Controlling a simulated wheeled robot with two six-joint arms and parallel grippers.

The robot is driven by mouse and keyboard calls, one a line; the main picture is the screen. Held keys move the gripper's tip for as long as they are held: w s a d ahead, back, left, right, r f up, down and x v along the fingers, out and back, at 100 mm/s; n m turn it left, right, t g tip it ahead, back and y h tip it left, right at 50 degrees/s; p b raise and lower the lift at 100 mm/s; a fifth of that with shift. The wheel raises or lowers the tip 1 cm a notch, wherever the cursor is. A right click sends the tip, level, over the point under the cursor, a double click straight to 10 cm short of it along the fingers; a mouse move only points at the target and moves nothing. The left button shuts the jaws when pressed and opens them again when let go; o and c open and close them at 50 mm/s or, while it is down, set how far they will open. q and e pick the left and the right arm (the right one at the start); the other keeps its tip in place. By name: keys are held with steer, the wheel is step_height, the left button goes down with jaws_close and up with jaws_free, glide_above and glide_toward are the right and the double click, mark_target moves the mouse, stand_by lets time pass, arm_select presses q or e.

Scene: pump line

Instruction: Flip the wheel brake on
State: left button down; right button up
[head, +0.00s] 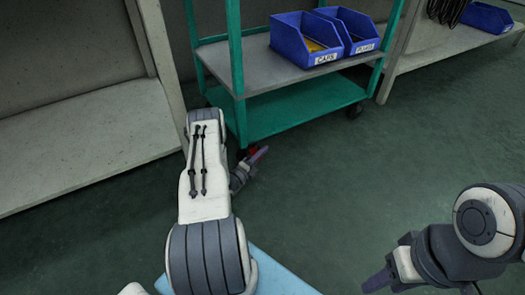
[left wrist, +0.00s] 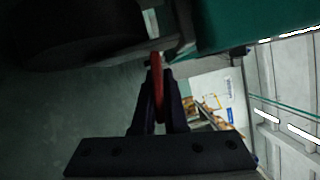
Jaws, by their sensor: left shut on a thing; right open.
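A green cart (head: 285,125) with a grey top shelf stands at the back. At its near left corner, low by the floor, a small red brake lever (head: 253,149) shows next to my left gripper (head: 259,155). In the left wrist view the red lever (left wrist: 157,82) stands between the two dark fingers of my left gripper (left wrist: 160,80), which is shut on it. A dark round wheel (left wrist: 75,40) is beside it at the upper left. My right gripper (head: 377,281) is open and empty at the lower right, far from the cart.
Two blue bins, labelled CAPS (head: 303,40) and PLUGS (head: 350,28), sit on the cart. A pale shelf unit (head: 80,140) stands at the left, close to my left arm. Another bench (head: 430,48) is at the back right. The green floor (head: 400,160) between is clear.

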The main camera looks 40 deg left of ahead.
arm_select(q)
steer(key=m, duration=0.2)
steer(key=f+m+t+h, duration=0.1)
steer(key=m, duration=0.1)
steer(key=shift+a, duration=0.15)
steer(key=c, duration=1)
jaws_free()
steer(key=shift+o, duration=0.2)
steer(key=shift+r, duration=0.1)
steer(key=d+r+p, duration=1.1)
steer(key=p, duration=0.1)
steer(key=shift+d, duration=0.35)
